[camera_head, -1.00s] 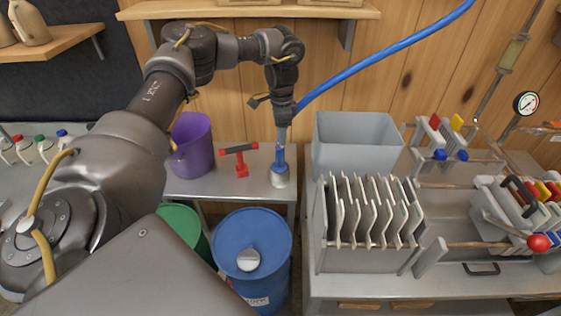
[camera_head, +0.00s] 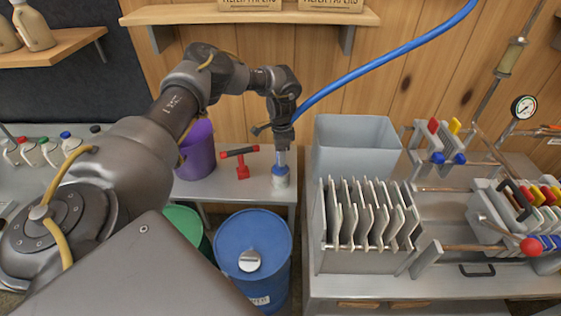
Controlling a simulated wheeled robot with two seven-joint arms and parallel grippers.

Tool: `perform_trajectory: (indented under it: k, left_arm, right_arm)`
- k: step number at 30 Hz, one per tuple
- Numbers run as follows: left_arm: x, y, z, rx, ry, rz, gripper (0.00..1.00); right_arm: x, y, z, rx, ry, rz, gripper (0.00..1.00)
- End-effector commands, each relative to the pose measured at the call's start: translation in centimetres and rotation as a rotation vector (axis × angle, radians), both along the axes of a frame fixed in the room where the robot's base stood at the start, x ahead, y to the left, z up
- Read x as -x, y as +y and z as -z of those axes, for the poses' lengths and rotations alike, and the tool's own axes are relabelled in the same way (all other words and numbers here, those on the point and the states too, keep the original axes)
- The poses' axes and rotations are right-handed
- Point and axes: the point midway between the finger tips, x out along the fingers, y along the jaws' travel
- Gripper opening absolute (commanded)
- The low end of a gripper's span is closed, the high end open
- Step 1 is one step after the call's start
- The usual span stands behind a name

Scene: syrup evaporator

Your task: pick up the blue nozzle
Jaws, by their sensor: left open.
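The blue nozzle (camera_head: 279,168) stands upright in a silvery round holder (camera_head: 280,181) on the small metal table. Its upper part is mostly hidden by my gripper. My left gripper (camera_head: 282,148) points straight down over the nozzle, with its fingertips at the nozzle's upper part. It is open; I cannot tell whether the fingers touch the nozzle. A blue hose (camera_head: 385,62) comes from the upper right and passes behind the gripper. My right gripper is not in view.
A red tool with a dark bar (camera_head: 242,170) and a purple bucket (camera_head: 197,155) are left of the nozzle. A grey bin (camera_head: 355,150) and a plate rack (camera_head: 330,258) are to the right. A blue barrel (camera_head: 253,236) stands in front. A wooden shelf (camera_head: 190,14) is above.

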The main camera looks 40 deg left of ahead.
Motion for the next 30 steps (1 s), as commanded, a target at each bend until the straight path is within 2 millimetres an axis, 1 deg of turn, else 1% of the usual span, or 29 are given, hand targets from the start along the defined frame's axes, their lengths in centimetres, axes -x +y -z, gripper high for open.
perform_trajectory:
  k: [2, 15, 26, 29, 30]
  left_arm:
    - [0.0, 0.0, 0.0, 0.0, 0.0, 0.0, 0.55]
    - [0.0, 0.0, 0.0, 0.0, 0.0, 0.0, 0.0]
    - [-0.1, 0.0, -0.2, 0.001, -0.002, 0.0, 0.0]
    - [-0.1, 0.0, -0.9, 0.001, -0.004, -0.001, 0.0]
    - [-0.1, 0.0, -1.4, 0.002, -0.005, -0.001, 0.0]
  right_arm:
    - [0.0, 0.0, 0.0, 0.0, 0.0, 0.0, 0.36]
    - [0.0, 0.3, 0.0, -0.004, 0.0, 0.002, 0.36]
    - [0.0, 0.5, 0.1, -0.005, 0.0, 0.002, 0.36]
    - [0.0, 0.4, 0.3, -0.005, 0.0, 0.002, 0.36]
    - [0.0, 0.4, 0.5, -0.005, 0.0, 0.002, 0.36]
